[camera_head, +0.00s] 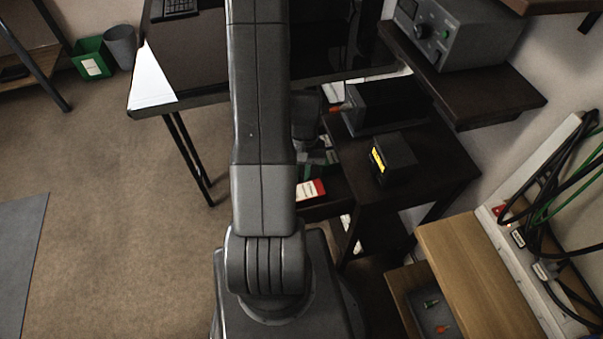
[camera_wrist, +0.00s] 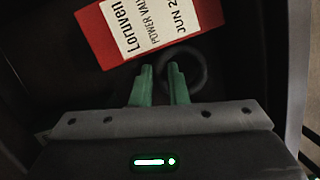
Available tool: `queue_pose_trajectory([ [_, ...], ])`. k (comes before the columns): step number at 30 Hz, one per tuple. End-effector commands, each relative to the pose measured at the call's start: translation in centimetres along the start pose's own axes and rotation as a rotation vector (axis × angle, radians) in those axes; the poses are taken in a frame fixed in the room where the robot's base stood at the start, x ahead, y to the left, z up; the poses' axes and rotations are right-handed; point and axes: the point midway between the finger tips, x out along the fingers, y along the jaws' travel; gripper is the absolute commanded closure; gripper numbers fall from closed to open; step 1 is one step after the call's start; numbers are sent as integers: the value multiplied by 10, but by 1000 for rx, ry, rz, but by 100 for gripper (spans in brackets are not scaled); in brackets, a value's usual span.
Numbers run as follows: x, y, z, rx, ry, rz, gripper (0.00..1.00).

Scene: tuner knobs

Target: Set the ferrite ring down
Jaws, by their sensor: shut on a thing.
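In the wrist view, the dark ferrite ring (camera_wrist: 203,70) is at the green fingertips of my gripper (camera_wrist: 160,75). One side of the ring is between the fingers, and the rest sticks out to the right. The gripper is shut on it. The ring is close below a red box with a white label (camera_wrist: 140,28) in the picture. The background is dark, and I cannot tell whether the ring touches the surface under it. In the head view my arm hides most of the gripper, and I cannot make out the ring.
The red and white box (camera_head: 311,190) lies on a low dark surface right of my arm. Beside it a dark stand (camera_head: 440,172) carries a black box with a yellow label (camera_head: 393,158) and a larger black case (camera_head: 385,105). A wooden shelf (camera_head: 480,275) is at lower right.

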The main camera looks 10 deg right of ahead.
Motion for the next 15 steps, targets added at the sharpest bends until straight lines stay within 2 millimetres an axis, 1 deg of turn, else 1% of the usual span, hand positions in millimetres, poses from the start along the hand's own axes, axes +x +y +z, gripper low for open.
queue_pose_trajectory([
  [4,6,0,-2,0,0,0,100],
  [8,5,0,-1,0,0,0,100],
  [9,5,0,-1,0,0,0,78],
  [11,5,0,-1,0,0,0,67],
  [12,5,0,-1,0,0,0,64],
  [15,5,0,-1,0,0,0,64],
])
